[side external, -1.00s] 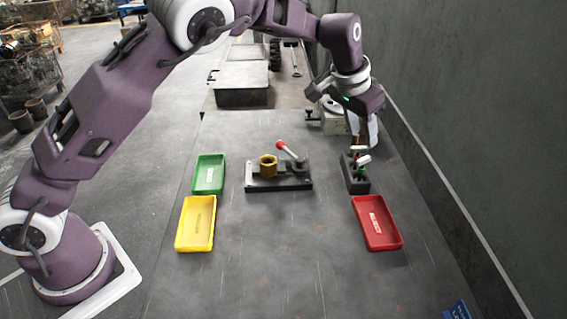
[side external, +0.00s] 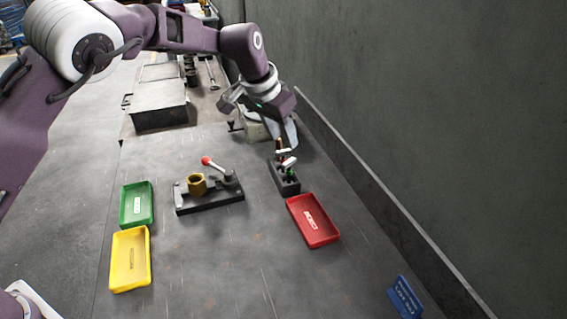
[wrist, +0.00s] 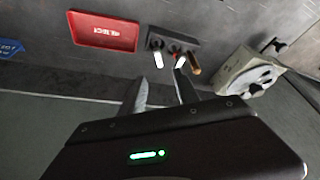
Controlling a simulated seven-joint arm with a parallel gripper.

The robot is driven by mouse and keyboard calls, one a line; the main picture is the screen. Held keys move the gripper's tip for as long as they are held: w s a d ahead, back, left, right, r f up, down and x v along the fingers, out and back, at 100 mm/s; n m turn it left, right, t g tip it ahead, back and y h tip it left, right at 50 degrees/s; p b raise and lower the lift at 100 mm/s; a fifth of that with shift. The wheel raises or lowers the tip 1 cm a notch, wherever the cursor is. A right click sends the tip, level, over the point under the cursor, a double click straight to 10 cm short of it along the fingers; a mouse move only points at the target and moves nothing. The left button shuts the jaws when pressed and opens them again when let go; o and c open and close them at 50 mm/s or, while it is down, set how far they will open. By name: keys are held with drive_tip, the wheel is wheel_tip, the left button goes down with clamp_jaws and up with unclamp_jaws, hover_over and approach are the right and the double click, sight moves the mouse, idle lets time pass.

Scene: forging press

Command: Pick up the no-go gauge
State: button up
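A dark gauge stand (side external: 291,188) stands behind the red tray, with several small handled gauges upright in it. In the wrist view the stand (wrist: 188,41) shows two pale-handled gauges, one at the left (wrist: 158,60) and one in the middle (wrist: 180,62), and a brown-handled one (wrist: 196,70) at the right. I cannot tell which is the no-go gauge. My gripper (side external: 284,146) is above and just behind the stand, pointing down. In the wrist view its two fingers (wrist: 160,74) are apart with nothing between them; the right fingertip overlaps the middle gauge in the picture.
The red tray (side external: 313,221) lies in front of the stand. A fixture (side external: 210,200) with a brass nut (side external: 197,183) and red-knobbed lever is left, beyond it green (side external: 137,205) and yellow (side external: 131,259) trays. A pale device (wrist: 250,75) stands close by the stand. A wall borders the right.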

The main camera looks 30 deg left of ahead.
drive_tip(key=shift+c, duration=0.9)
drive_tip(key=m+g+h, duration=0.1)
drive_tip(key=m+h, duration=0.1)
drive_tip(key=m, duration=0.4)
hover_over(281, 151)
drive_tip(key=s+a, duration=0.2)
wheel_tip(281, 151, down, 4)
drive_tip(key=shift+w+r, duration=0.15)
drive_tip(key=x, duration=0.7)
drive_tip(key=shift+d, duration=0.1)
drive_tip(key=shift+r, duration=0.1)
clamp_jaws()
